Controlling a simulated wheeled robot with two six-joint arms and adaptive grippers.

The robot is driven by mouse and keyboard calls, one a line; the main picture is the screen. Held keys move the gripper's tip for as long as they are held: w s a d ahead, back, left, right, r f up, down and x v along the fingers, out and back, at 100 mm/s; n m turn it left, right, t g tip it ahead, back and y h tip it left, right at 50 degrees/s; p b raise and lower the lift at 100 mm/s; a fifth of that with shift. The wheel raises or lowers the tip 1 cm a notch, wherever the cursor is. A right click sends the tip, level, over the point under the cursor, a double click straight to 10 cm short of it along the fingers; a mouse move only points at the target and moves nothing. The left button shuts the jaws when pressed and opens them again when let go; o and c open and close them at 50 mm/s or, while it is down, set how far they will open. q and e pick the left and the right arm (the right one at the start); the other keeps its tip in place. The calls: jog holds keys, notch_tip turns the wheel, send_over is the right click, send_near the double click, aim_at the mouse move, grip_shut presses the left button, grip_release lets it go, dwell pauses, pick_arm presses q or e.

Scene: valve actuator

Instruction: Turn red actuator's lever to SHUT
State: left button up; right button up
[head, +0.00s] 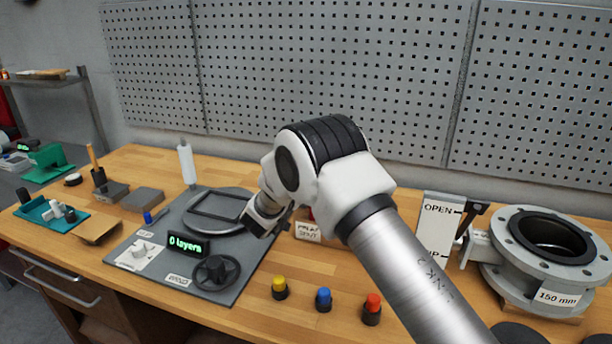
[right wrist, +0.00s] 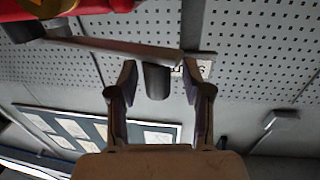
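My right gripper (head: 264,221) is at the middle of the bench in the head view, and its arm hides most of what is behind it. In the right wrist view the right gripper (right wrist: 159,66) is open. A dark cylindrical knob (right wrist: 157,84) stands between its two fingers, with a gap on each side. The knob hangs from a flat lever bar (right wrist: 105,46) that runs to the red actuator (right wrist: 95,6) at the upper left. In the head view only a sliver of red (head: 311,213) shows beside my arm. My left gripper is not in view.
A white card (head: 308,231) with small print stands beside my wrist. Yellow (head: 279,287), blue (head: 323,299) and red (head: 372,309) knobs stand in front. A grey flanged valve (head: 540,255) with an OPEN plate (head: 438,228) is at the right. A grey panel (head: 150,262) lies left.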

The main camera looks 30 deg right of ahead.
jog(key=v, duration=1.2)
